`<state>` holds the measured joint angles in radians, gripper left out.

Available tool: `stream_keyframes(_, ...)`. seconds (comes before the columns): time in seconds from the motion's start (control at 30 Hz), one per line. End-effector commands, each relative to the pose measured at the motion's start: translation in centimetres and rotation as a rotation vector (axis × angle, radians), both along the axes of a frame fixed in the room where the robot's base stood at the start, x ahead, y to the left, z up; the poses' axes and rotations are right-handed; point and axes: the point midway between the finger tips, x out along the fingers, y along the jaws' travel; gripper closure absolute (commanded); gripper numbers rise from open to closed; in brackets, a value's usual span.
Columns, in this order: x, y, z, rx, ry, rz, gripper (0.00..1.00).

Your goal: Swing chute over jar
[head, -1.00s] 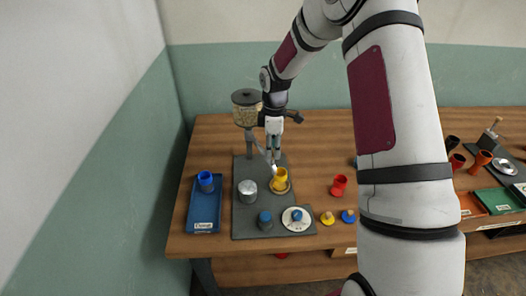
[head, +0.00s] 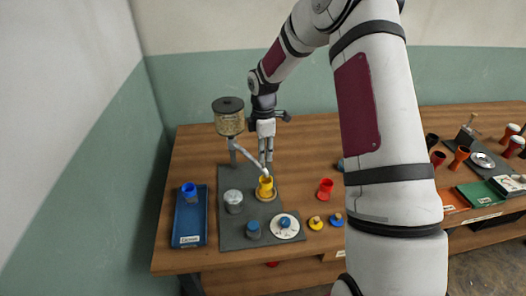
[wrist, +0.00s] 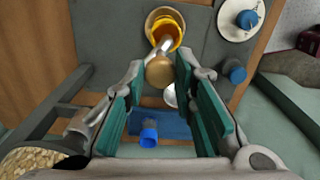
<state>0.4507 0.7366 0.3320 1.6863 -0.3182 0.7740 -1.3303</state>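The grey chute (head: 249,156) slants from the hopper's post down to the right. Its end is above the yellow jar (head: 265,186), which stands on a round wooden base. In the wrist view the chute's end shows over the mouth of the yellow jar (wrist: 167,30). A tan round knob (wrist: 160,73) on the chute lies between my fingertips. My gripper (head: 266,158) points down just behind the chute. In the wrist view my gripper (wrist: 160,70) is open, with its teal-padded fingers on either side of the knob and small gaps.
The grain-filled hopper (head: 229,120) stands left of my gripper. A metal pot (head: 233,201), a blue-grey knob (head: 253,229) and a white dial (head: 284,227) share the dark plate. A blue tray (head: 190,222) holds a blue cup. A red cup (head: 325,190) stands to the right.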

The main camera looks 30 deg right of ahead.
Motion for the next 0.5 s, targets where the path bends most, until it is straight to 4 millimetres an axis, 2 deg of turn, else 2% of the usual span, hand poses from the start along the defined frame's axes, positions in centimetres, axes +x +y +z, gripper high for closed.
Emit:
stream_keyframes(0.03, 0.05, -0.25, 0.03, -0.003, -0.003, -0.002, 0.63)
stream_keyframes(0.07, 0.05, -0.25, 0.03, -0.002, -0.002, -0.003, 0.56)
stream_keyframes(0.37, 0.06, -0.12, 0.07, -0.001, -0.002, -0.002, 0.56)
stream_keyframes(0.5, 0.12, -0.12, 0.96, -0.002, -0.004, -0.003, 0.56)
